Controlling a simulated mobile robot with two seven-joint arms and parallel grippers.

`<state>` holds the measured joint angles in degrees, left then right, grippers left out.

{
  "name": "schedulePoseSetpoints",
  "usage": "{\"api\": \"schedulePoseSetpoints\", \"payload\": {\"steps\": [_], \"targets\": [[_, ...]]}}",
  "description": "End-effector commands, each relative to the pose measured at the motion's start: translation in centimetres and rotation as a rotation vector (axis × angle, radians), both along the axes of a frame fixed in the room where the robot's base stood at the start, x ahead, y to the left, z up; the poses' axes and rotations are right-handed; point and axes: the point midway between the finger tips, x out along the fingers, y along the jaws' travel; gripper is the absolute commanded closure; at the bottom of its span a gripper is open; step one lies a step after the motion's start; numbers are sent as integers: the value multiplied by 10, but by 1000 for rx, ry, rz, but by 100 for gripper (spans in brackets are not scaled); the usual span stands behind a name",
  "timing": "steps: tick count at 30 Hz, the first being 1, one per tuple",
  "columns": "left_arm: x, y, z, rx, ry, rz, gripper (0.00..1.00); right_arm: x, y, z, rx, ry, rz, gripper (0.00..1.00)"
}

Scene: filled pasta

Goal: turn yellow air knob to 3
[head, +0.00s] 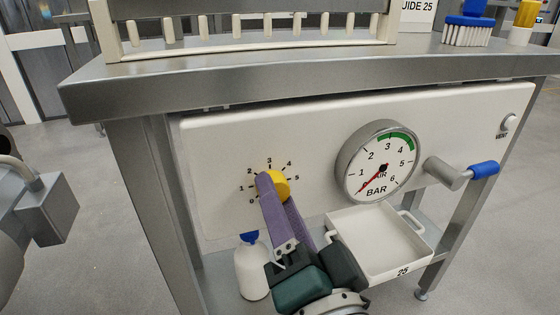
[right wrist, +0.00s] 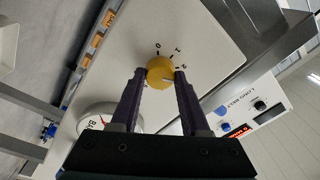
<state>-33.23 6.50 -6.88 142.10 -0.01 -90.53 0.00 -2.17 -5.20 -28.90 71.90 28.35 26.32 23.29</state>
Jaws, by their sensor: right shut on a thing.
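The round yellow air knob (head: 281,184) sits on the white front panel, ringed by a printed scale from 0 to 5. My right gripper (head: 272,182) has its purple fingers at the knob, covering its left part in the head view. In the right wrist view the fingertips (right wrist: 160,75) hold the yellow knob (right wrist: 159,68) from both sides. A small pale mark shows on the knob's right side there; its exact setting is unclear. The round gauge (head: 383,162), marked BAR, has its red needle pointing lower left, below 1. My left gripper does not show.
A white tray (head: 352,226) marked 25 is below the gauge. A blue-ended handle (head: 484,169) sticks out right of it. A white bottle (head: 250,270) stands left of my right gripper. The steel tabletop edge (head: 280,68) overhangs the panel. A small switch (head: 508,123) is far right.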

Motion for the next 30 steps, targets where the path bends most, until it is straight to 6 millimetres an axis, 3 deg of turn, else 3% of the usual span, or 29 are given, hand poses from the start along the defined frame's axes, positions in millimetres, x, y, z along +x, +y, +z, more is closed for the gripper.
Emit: {"api": "schedulePoseSetpoints", "payload": {"steps": [15,30], "targets": [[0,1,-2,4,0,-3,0,0,1,0,324,104,0,100],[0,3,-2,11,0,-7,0,0,1,0,385,126,0,100]]}}
